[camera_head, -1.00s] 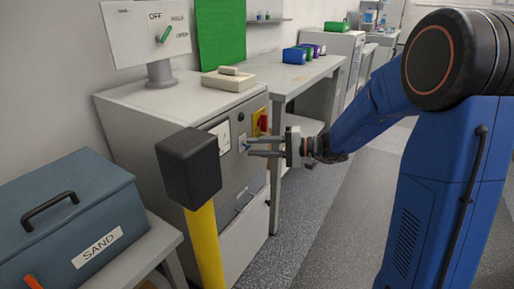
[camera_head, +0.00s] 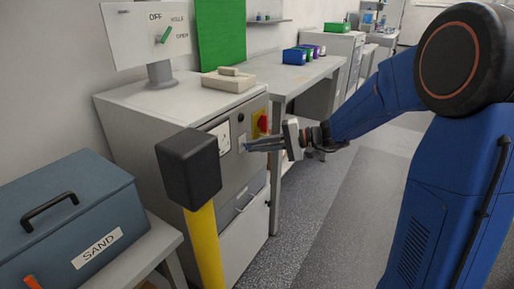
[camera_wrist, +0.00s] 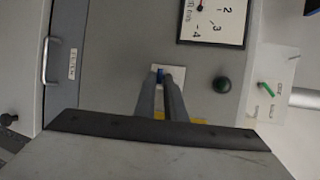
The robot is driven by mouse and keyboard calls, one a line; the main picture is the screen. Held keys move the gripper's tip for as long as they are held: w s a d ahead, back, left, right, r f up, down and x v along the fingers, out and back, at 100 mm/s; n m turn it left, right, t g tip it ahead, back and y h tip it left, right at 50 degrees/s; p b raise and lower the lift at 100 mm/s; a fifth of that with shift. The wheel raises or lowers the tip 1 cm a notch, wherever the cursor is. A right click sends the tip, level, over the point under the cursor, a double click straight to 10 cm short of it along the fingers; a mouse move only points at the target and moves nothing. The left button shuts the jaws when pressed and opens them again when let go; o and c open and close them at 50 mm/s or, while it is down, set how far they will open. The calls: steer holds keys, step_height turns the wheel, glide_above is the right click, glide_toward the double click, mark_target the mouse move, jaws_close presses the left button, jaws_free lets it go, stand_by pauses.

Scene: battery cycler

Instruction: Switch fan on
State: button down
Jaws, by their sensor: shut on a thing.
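The cabinet (camera_head: 235,165) has a small blue switch lever on a pale plate on its front. In the wrist view the blue switch (camera_wrist: 160,74) sits on its pale plate (camera_wrist: 181,69), between my fingertips. My gripper (camera_head: 248,146) reaches the plate from the right, and its two fingers are shut on the switch. It also shows in the wrist view (camera_wrist: 161,84). The fingers hide part of the switch, so its position is hard to read. A label by it is not legible.
A dark round knob (camera_wrist: 222,85) and a gauge (camera_wrist: 213,22) are close to the switch. A red-and-yellow rotary switch (camera_head: 261,122) is just above my fingers. A yellow post (camera_head: 205,245) with a black cap stands in front of the cabinet. Open floor lies right.

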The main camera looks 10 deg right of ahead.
steer(key=shift+w+a+r+m+g+h, duration=0.3)
steer(key=shift+r+g+h, duration=0.35)
steer(key=shift+h, duration=0.6)
steer(key=shift+a+r+m+g+h, duration=0.1)
steer(key=shift+r+m+g+h, duration=0.35)
steer(key=shift+g+h, duration=0.55)
steer(key=shift+w+a+r+m+g+h, duration=0.2)
steer(key=shift+r+m+g+h, duration=0.25)
steer(key=shift+h, duration=1)
steer(key=c, duration=1.8)
jaws_free()
steer(key=shift+r, duration=0.1)
steer(key=shift+c, duration=0.2)
